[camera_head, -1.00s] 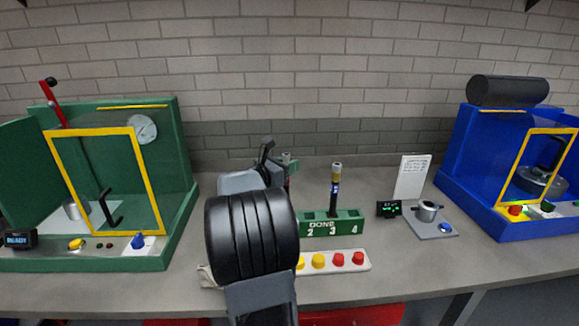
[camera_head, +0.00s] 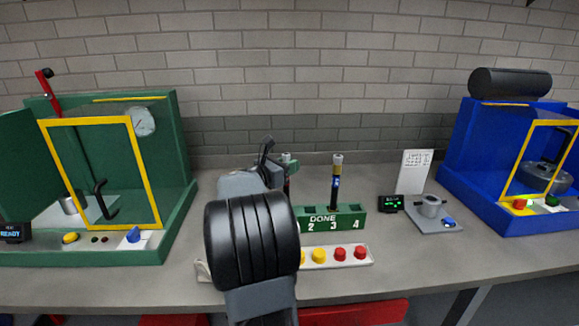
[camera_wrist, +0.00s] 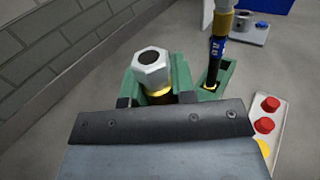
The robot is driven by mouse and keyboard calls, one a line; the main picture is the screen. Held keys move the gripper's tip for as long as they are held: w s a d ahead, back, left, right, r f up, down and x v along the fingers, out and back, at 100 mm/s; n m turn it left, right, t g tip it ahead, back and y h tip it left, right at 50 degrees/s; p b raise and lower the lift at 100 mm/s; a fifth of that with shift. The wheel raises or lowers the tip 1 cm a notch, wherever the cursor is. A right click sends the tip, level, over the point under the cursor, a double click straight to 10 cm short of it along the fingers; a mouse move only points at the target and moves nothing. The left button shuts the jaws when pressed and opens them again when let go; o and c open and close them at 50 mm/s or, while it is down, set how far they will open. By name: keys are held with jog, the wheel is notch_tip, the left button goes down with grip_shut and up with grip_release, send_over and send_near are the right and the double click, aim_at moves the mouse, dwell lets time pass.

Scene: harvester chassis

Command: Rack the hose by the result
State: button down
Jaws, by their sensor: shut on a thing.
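My gripper (camera_head: 266,152) is at the left end of the green rack (camera_head: 350,220) marked DONE, partly hidden behind my arm. It is shut on a hose (camera_wrist: 152,68) with a pale hexagonal end fitting and a yellow band below it. In the wrist view this hose stands upright at the rack (camera_wrist: 182,72); its lower end is hidden, so I cannot tell if it is seated. A second hose (camera_head: 336,180), dark with a brass-coloured top and a blue label, stands upright in a rack slot to the right. It also shows in the wrist view (camera_wrist: 217,45).
A white strip with yellow and red buttons (camera_head: 340,255) lies in front of the rack. A small display (camera_head: 390,204), a metal cup on a pad (camera_head: 432,207) and a white card (camera_head: 413,172) are to the right. Green (camera_head: 180,180) and blue (camera_head: 460,150) machines flank the bench.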

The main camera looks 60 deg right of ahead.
jog(key=shift+f+b, duration=0.55)
jog(key=shift+b, duration=0.1)
jog(key=c, duration=0.9)
grip_release()
jog(key=shift+o, duration=0.2)
jog(key=shift+a, duration=0.1)
jog(key=b+v, duration=0.2)
jog(key=v, duration=1.1)
jog(key=shift+a, duration=0.25)
jog(key=shift+w+r, duration=0.1)
jog(key=shift+w, duration=0.1)
